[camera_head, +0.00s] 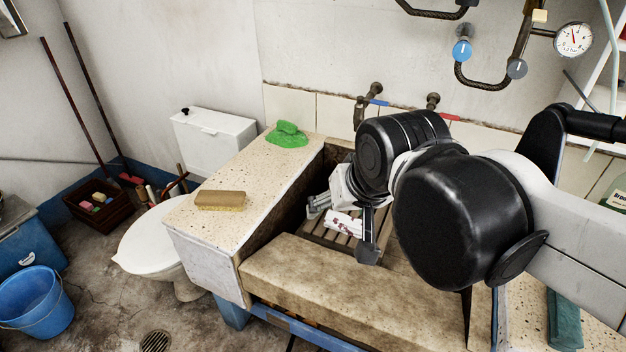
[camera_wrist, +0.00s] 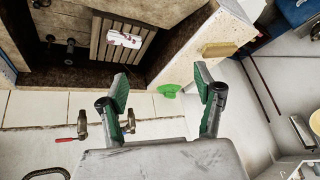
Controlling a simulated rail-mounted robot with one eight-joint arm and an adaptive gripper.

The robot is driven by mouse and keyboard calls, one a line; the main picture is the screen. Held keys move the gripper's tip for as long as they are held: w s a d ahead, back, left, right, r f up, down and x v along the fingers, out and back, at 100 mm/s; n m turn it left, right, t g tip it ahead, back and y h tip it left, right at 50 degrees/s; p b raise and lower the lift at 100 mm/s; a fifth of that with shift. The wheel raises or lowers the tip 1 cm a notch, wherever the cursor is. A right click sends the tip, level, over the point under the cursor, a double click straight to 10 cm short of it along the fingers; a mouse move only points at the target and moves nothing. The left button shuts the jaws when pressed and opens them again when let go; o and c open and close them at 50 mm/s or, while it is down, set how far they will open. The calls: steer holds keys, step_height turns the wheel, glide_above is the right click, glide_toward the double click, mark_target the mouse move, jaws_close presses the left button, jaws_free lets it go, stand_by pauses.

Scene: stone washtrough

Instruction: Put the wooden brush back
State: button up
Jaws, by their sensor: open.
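The wooden brush (camera_head: 220,200) lies on the speckled stone ledge left of the basin, tan bristles showing below its brown back. It also shows in the wrist view (camera_wrist: 219,50), upper right of centre, beyond the right finger. My gripper (camera_head: 342,228) hangs over the basin, right of the brush and apart from it. In the wrist view my gripper (camera_wrist: 160,86) has its two green-padded fingers spread wide with nothing between them. Part of the basin is hidden behind my arm in the head view.
A green cloth (camera_head: 287,136) lies at the ledge's back. A white item with red marks (camera_head: 343,223) lies on a slatted wooden rack (camera_wrist: 107,50) in the basin. Taps (camera_head: 374,95) project from the back wall. A brown crate (camera_head: 101,221) and blue bucket (camera_head: 38,304) stand on the floor.

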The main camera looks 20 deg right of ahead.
steer(key=shift+s+d+f+n+t, duration=0.2)
steer(key=shift+s+f+n, duration=0.3)
steer(key=shift+s, duration=0.25)
steer(key=shift+s+d+f+n+t, duration=0.1)
steer(key=shift+s+d+f+n, duration=0.1)
steer(key=shift+s+f+n, duration=0.35)
steer(key=shift+s, duration=0.2)
